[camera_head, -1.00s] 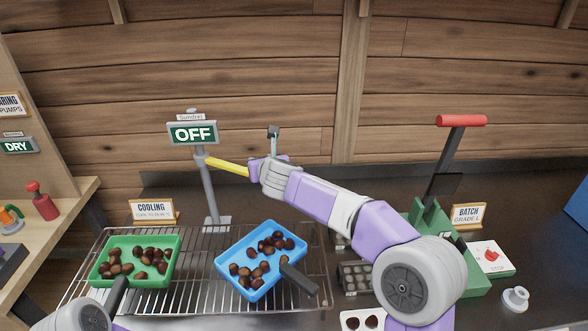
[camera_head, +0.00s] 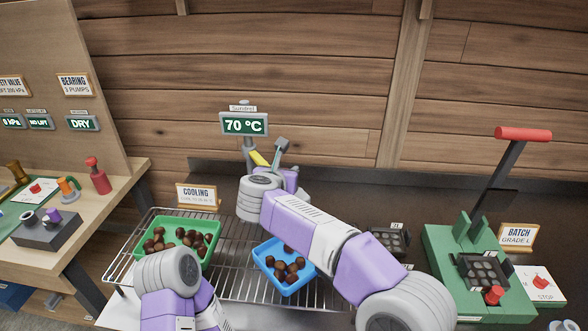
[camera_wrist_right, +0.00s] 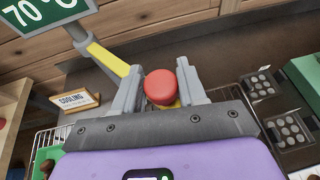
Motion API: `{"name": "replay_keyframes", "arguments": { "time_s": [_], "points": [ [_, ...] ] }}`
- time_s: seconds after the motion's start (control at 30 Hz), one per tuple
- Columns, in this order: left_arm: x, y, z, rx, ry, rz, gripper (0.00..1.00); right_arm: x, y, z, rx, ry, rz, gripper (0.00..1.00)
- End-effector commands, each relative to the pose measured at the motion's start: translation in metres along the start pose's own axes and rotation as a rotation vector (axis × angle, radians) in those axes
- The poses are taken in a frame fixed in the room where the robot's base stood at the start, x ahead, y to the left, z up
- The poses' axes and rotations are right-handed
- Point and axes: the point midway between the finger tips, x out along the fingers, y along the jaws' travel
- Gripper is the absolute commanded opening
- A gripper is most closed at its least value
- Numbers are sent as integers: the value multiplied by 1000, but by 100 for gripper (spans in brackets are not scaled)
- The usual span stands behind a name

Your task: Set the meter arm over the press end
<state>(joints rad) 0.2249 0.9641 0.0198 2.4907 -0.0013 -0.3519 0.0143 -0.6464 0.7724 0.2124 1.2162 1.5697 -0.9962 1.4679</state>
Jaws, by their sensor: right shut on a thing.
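The meter (camera_head: 244,125) stands on a grey post behind the rack, and its display reads 70 °C. Its yellow arm (camera_head: 259,158) comes forward from the post. My right gripper (camera_head: 272,165) is shut on this arm. In the right wrist view, the arm (camera_wrist_right: 108,59) runs between the fingers, with a round red end (camera_wrist_right: 160,86) between them. The green press (camera_head: 460,265) with its raised red-handled lever (camera_head: 523,134) stands far to the right of the gripper. My left forearm shows at the lower left; its gripper is out of view.
A wire rack (camera_head: 228,262) bears a green tray (camera_head: 209,226) and a blue tray (camera_head: 262,252), both with chestnuts; my right arm partly covers the blue one. A COOLING sign (camera_head: 197,196) stands behind it. A dark mould (camera_head: 388,241) lies left of the press.

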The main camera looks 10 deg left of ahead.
Motion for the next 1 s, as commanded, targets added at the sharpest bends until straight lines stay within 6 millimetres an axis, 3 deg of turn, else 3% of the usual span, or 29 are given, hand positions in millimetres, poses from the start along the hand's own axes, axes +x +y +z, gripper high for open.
{"name": "replay_keyframes", "arguments": {
  "time_s": [0.27,0.3,0.43,0.77,1.0],
  "points": [
    [0,0,0,0,0,0,43,0,1,-1,-3,0,4,0],
    [0,0,0,0,0,0,43,0,1,-1,-3,0,4,45],
    [0,0,0,0,0,0,43,0,0,-1,-3,0,3,63],
    [0,0,0,0,0,0,43,-4,0,0,-1,-1,1,63],
    [-1,0,0,0,0,0,43,-42,0,1,-2,-2,4,63]
  ]
}}
